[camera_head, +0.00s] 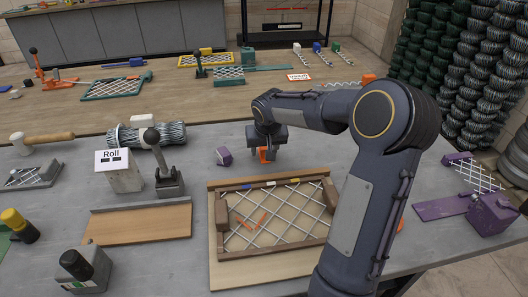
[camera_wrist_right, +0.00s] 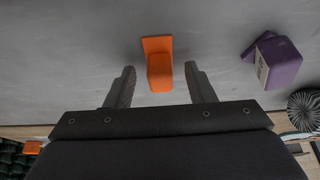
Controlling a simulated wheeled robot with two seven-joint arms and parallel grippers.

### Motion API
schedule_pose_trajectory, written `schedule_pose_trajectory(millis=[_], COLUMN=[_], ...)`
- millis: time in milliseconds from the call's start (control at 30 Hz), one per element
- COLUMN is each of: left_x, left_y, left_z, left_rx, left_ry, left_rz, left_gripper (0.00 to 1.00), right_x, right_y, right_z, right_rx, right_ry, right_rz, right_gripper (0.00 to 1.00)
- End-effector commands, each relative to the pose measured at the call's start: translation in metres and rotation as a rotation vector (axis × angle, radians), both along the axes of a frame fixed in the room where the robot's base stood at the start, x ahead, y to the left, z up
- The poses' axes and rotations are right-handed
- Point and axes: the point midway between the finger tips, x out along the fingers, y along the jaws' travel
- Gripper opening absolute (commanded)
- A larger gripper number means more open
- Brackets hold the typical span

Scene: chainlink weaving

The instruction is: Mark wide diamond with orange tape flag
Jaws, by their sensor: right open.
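My right gripper (camera_head: 266,151) is above the grey table behind the wooden frame, pointing down, with its jaws open. An orange tape flag (camera_wrist_right: 157,65) stands on the table between and slightly beyond the two fingertips in the wrist view, with a gap on each side. In the head view the flag (camera_head: 263,156) shows partly behind the gripper. The wooden frame (camera_head: 268,254) holds a white chainlink mesh (camera_head: 290,212). Some wires at the mesh's left look orange, around one opening. My left gripper is not in view.
A purple block (camera_head: 224,157) lies left of the gripper; it also shows in the wrist view (camera_wrist_right: 277,62). A "Roll" sign block (camera_head: 118,172), a lever tool (camera_head: 168,180) and a wooden board (camera_head: 137,224) stand to the left. Purple parts (camera_head: 490,213) are at the right edge.

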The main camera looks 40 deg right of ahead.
Motion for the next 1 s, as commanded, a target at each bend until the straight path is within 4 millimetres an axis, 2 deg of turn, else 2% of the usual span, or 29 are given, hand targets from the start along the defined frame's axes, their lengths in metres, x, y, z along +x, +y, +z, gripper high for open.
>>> schedule_pose_trajectory(millis=[133,500,800,1000], left_x=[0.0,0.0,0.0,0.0], left_y=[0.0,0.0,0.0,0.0], left_z=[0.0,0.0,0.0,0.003], left_rx=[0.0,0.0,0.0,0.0], left_ry=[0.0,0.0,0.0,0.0], left_rz=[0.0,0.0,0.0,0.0], left_gripper=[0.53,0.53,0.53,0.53], right_x=[0.0,0.0,0.0,0.001], right_y=[0.0,0.0,0.0,0.0], right_z=[0.0,0.001,0.004,0.024], right_rx=[0.0,0.0,-0.001,-0.001], right_ry=[0.0,0.0,-0.002,-0.004], right_rz=[0.0,0.001,0.001,-0.001], right_gripper=[0.48,0.02,0.01,0.01])
